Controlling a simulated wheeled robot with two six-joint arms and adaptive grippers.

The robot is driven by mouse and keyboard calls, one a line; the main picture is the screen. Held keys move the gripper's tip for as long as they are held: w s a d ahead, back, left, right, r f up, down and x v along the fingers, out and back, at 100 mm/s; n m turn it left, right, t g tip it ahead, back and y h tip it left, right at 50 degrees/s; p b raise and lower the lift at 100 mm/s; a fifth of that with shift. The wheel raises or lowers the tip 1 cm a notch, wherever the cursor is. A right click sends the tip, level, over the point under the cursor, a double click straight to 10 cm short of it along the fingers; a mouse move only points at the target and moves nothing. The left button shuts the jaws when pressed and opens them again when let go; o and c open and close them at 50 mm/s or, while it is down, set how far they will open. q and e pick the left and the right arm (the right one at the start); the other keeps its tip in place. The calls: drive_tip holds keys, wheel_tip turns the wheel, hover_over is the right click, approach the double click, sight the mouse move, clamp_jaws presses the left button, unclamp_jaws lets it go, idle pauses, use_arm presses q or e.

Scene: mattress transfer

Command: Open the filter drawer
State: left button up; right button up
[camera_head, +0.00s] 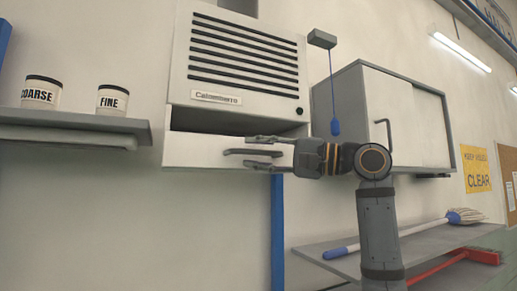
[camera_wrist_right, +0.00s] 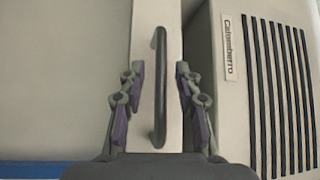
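The filter drawer (camera_head: 205,150) is the white panel at the bottom of the wall unit labelled "Calomberro" (camera_head: 240,68). A dark gap shows between the drawer front and the unit, so it stands partly open. My right gripper (camera_head: 265,153) is at the drawer's dark bar handle (camera_head: 236,152). In the right wrist view, the handle (camera_wrist_right: 160,88) lies between the two fingers (camera_wrist_right: 160,92), with space on both sides. The fingers are apart. I cannot see my left gripper.
A shelf with containers marked COARSE (camera_head: 41,93) and FINE (camera_head: 112,98) is at left. A blue pull cord (camera_head: 334,124) hangs beside a grey cabinet (camera_head: 405,118) at right. A mop (camera_head: 430,226) lies on a lower shelf.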

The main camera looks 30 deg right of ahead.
drive_tip(key=shift+s, duration=0.1)
drive_tip(key=shift+c, duration=0.6)
clamp_jaws()
